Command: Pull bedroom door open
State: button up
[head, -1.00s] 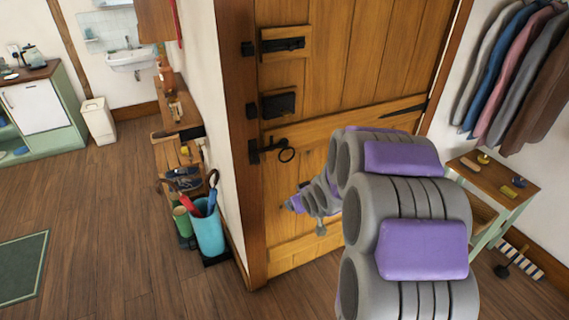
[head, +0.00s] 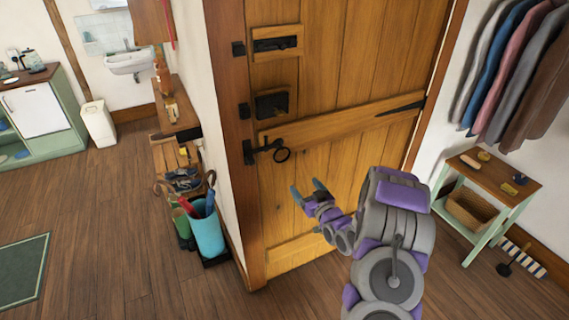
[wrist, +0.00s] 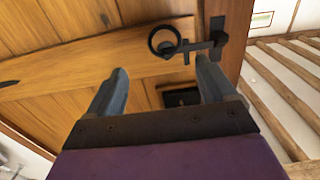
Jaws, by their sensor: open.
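The wooden bedroom door (head: 345,75) stands shut in its frame in the head view. A black ring handle (head: 282,155) hangs from a dark latch plate (head: 262,150) near the door's left edge. My gripper (head: 307,188) is open and empty, below and a little right of the ring, in front of the door. In the wrist view my two fingers (wrist: 160,88) point toward the door. The ring (wrist: 164,41) shows there beyond the fingertips, between and above them, apart from both.
An umbrella stand (head: 207,234) and a shoe rack (head: 172,150) stand left of the door frame. A small side table (head: 492,176) stands on the right under hanging clothes (head: 525,75). The wooden floor (head: 110,225) on the left is mostly clear.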

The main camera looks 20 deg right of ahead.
jog(key=b, duration=0.2)
send_near(279, 155)
jog(key=shift+w+a+f+b, duration=0.1)
jog(key=shift+w+a+b, duration=0.1)
jog(key=shift+w, duration=1.1)
jog(key=shift+w+a+b, duration=0.1)
jog(key=shift+w+b, duration=0.05)
jog(key=shift+w, duration=1.2)
jog(key=shift+d, duration=0.25)
jog(key=c, duration=0.4)
jog(key=shift+a, duration=0.1)
jog(key=c, duration=0.9)
